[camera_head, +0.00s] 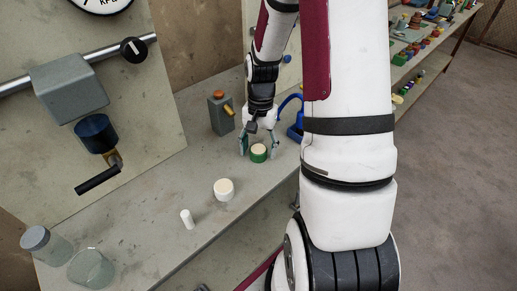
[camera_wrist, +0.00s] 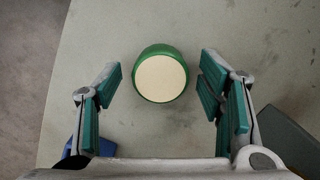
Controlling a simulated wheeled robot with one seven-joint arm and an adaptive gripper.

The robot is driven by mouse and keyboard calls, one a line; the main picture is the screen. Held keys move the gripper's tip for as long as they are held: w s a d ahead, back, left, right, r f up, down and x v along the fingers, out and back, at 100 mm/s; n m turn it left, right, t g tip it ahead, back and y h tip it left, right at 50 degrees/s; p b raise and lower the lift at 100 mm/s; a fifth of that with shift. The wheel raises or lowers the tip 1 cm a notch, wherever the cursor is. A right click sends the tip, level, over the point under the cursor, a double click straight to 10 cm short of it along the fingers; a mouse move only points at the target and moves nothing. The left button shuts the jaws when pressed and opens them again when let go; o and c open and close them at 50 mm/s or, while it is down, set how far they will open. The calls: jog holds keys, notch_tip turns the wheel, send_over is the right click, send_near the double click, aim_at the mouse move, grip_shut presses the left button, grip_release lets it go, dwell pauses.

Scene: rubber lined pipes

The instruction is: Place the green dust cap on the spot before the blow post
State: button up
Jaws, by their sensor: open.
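The green dust cap (camera_head: 258,153), a short green cylinder with a cream top, stands upright on the grey bench. In the wrist view the cap (camera_wrist: 160,76) sits between and slightly ahead of the spread fingertips, with a gap on both sides. My gripper (camera_head: 259,146) is open and pointing down at the cap; its teal-padded fingers also show in the wrist view (camera_wrist: 160,82).
A white cap (camera_head: 224,189) with a cream top and a small white cylinder (camera_head: 187,219) stand nearer on the bench (camera_head: 165,225). Two glass jars (camera_head: 91,268) are at the near left. A blue curved object (camera_head: 294,130) stands close to my gripper's right.

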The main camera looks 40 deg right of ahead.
aim_at(260, 146)
notch_tip(260, 146, up, 10)
jog(key=d+r, duration=0.1)
jog(key=s+a+r+n+t+h, duration=0.15)
jog(key=s+a+r+n, duration=0.3)
jog(key=a+r, duration=0.55)
jog(key=s+a+r+n+t, duration=0.3)
jog(key=s+a+n, duration=0.4)
jog(key=s, duration=0.4)
jog(key=shift+a+r, duration=0.6)
jog(key=shift+a, duration=0.3)
jog(key=shift+s+r, duration=0.1)
jog(key=shift+r+t+p, duration=0.25)
jog(key=shift+r+p, duration=0.1)
jog(key=shift+p, duration=0.1)
